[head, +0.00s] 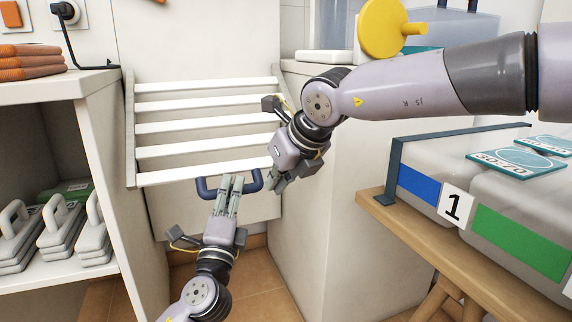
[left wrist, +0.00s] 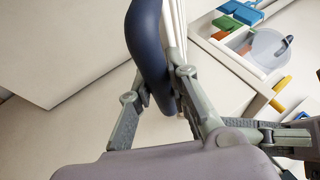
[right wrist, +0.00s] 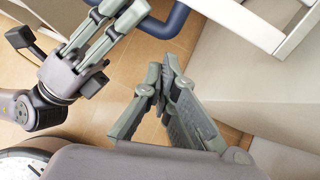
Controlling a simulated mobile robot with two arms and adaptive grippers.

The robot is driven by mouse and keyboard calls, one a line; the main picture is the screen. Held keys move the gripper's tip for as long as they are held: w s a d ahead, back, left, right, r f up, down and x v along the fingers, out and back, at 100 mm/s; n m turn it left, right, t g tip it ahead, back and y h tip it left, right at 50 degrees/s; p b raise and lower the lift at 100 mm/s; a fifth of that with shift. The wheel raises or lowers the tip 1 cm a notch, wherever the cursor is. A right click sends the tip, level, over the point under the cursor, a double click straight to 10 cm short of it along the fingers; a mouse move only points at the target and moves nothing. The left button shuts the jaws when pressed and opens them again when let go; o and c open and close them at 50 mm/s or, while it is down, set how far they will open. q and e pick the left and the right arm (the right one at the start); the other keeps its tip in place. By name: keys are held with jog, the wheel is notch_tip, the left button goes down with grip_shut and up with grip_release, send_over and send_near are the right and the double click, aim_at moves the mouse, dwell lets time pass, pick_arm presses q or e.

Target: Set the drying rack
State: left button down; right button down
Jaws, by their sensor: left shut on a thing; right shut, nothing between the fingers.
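The drying rack (head: 205,117) is a white slatted frame against the pale panel between the cabinets, its slats stacked from top to bottom. A dark blue U-shaped handle (head: 203,187) hangs at its lower edge; it also shows in the left wrist view (left wrist: 148,45) and at the top of the right wrist view (right wrist: 177,22). My left gripper (head: 230,188) is shut on this handle from below, its fingers covering the middle. My right gripper (head: 276,183) is shut and empty just right of the handle, apart from it. It also shows in the right wrist view (right wrist: 160,78).
An open shelf (head: 40,88) with grey handled weights stands at left. A white cabinet (head: 325,205) is close on the right. A wooden bench (head: 408,222) bears grey bins, one marked 1. Tiled floor shows below the rack.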

jog(key=shift+w+r+x, duration=0.1)
jog(key=shift+x, duration=0.9)
jog(key=shift+w+r+x, duration=0.15)
jog(key=shift+x, duration=0.85)
jog(key=shift+a+f, duration=0.1)
jog(key=shift+a, duration=0.1)
